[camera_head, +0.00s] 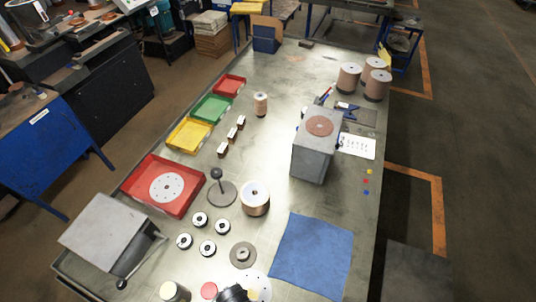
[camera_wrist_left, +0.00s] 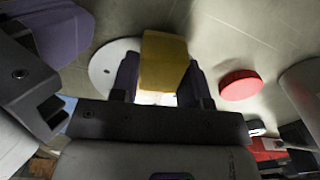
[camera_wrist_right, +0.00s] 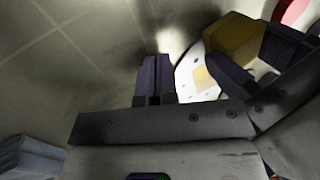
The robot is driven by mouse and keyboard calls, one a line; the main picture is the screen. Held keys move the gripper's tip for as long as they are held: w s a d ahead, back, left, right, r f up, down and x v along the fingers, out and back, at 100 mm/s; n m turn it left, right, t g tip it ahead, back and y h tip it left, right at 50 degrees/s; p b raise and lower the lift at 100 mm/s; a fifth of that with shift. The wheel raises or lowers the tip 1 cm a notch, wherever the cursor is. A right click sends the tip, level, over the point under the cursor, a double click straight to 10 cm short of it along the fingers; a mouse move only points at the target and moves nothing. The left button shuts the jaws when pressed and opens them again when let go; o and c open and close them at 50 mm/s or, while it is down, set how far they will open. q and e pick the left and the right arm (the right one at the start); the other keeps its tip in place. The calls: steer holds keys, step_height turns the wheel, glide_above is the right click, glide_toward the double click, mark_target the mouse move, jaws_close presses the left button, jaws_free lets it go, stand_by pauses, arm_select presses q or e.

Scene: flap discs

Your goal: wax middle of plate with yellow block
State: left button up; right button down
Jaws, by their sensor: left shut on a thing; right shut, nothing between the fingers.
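The yellow block (camera_wrist_left: 163,62) is held between the fingers of my left gripper (camera_wrist_left: 160,88). It also shows in the right wrist view (camera_wrist_right: 234,40). The white plate (camera_wrist_left: 106,66) lies on the table behind the block. In the head view the plate (camera_head: 259,283) is at the bottom edge, partly hidden by a dark gripper part. In the right wrist view the plate (camera_wrist_right: 187,76) shows small holes and a yellowish patch. I cannot tell whether the block touches the plate. My right gripper (camera_wrist_right: 158,72) is shut and empty, beside the plate.
A red disc (camera_head: 209,290) lies left of the plate, also in the left wrist view (camera_wrist_left: 239,85). A grey flanged disc (camera_head: 243,255) and a blue cloth (camera_head: 312,256) are close by. A red tray (camera_head: 186,203) holds another holed white disc (camera_head: 166,187). Several small spools stand nearby.

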arm_select(q)
steer(key=shift+s+a, duration=0.2)
steer(key=shift+s, duration=0.45)
steer(key=shift+s+a, duration=0.25)
steer(key=shift+s, duration=0.45)
steer(key=shift+s+a, duration=0.2)
steer(key=shift+s, duration=0.45)
steer(key=shift+w+d+f, duration=0.1)
steer(key=shift+w+d, duration=0.1)
steer(key=shift+w, duration=0.45)
steer(key=shift+w+d+f, duration=0.1)
steer(key=shift+w+d, duration=0.1)
steer(key=shift+w, duration=0.5)
steer(key=shift+w+d, duration=0.2)
steer(key=shift+w, duration=0.45)
arm_select(e)
steer(key=shift+s, duration=0.1)
arm_select(q)
steer(key=shift+w+d+r, duration=0.1)
steer(key=shift+w+d, duration=0.2)
steer(key=shift+w, duration=0.4)
steer(key=shift+w+d, duration=0.25)
steer(key=shift+w, duration=0.45)
steer(key=shift+r, duration=0.15)
step_height(320, 180, up, 7)
arm_select(e)
steer(key=shift+r, duration=0.1)
